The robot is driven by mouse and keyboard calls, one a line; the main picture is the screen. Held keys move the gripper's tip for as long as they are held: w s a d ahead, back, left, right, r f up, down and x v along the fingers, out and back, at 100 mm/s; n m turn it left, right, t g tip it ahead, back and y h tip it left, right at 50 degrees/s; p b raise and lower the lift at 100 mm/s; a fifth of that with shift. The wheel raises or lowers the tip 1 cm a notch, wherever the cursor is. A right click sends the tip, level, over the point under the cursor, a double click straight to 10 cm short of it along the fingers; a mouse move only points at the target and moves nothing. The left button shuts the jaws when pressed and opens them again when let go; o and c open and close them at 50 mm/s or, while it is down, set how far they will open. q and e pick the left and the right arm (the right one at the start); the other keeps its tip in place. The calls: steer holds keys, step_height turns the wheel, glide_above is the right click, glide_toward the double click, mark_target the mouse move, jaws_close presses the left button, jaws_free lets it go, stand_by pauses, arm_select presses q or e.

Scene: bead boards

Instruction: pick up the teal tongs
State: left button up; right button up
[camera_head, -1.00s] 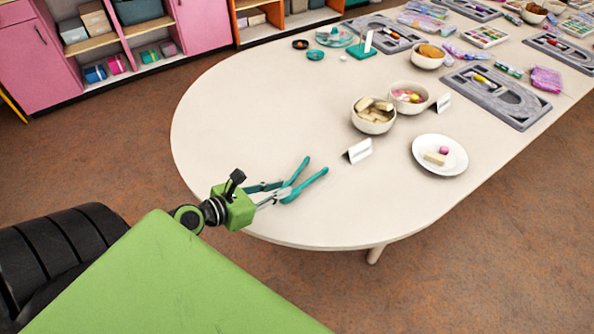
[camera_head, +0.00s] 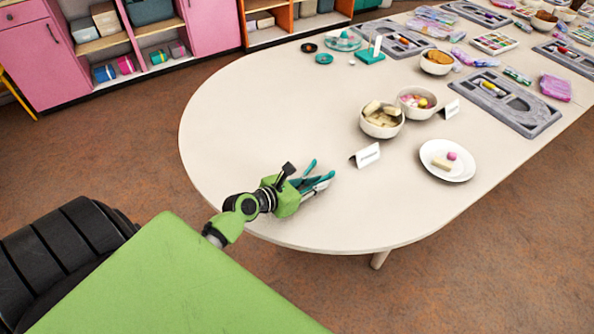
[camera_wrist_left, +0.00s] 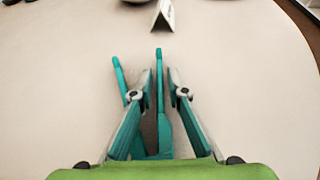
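The teal tongs (camera_head: 311,167) lie on the cream table near its rounded front-left end, partly hidden by my left gripper (camera_head: 318,183). In the left wrist view the two arms of the tongs (camera_wrist_left: 159,60) point away from me in a narrow V. The left gripper (camera_wrist_left: 163,82) is open, its two fingers reaching along the tongs. One arm of the tongs runs between the fingers, with a gap visible on each side. The other arm passes by the left finger. Whether the fingers touch the tongs I cannot tell. My right gripper is not in view.
A folded white card (camera_head: 366,156) stands just beyond the tongs. Bowls (camera_head: 381,120) and a white plate (camera_head: 447,160) sit to the right. Grey bead boards (camera_head: 500,102) lie farther back. The table left of the tongs is clear.

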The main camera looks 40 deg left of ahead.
arm_select(q)
jaws_close()
arm_select(e)
steer(key=shift+s, duration=0.3)
arm_select(q)
steer(key=shift+r, duration=0.1)
